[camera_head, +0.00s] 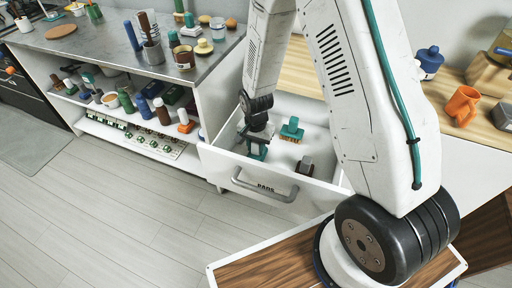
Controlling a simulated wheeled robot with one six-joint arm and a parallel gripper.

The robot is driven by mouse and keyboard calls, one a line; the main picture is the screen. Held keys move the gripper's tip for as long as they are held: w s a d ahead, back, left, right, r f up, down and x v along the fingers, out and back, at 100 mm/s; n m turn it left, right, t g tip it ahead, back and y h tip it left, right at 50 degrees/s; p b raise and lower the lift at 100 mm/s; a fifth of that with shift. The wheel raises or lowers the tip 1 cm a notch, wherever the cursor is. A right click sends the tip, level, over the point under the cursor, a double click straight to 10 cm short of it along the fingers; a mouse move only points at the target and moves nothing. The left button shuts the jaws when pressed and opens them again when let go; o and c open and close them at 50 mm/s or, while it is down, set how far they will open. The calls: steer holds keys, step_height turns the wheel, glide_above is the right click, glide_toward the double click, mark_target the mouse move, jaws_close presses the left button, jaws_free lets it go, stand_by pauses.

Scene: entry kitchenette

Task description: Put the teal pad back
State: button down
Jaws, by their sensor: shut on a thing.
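My gripper (257,139) points down inside an open white drawer (232,170) with the label PADS on its front. It is shut on a teal pad (257,153), which shows just below the fingers near the drawer's left side. Whether the pad touches the drawer floor I cannot tell. Another teal piece with a tan lower part (292,129) stands in the drawer to the right. A dark grey block-like piece (306,165) is nearer the drawer's front right.
The drawer handle (264,188) sticks out in front. A shelf unit (150,70) with several bottles and cups stands at left. A wooden counter (450,110) at right holds an orange mug (462,105) and a blue pot (430,62).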

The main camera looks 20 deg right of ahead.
steer(key=shift+f, duration=0.3)
steer(key=shift+f, duration=0.2)
steer(key=c, duration=1.1)
jaws_free()
steer(key=shift+o, duration=0.2)
steer(key=shift+r, duration=0.1)
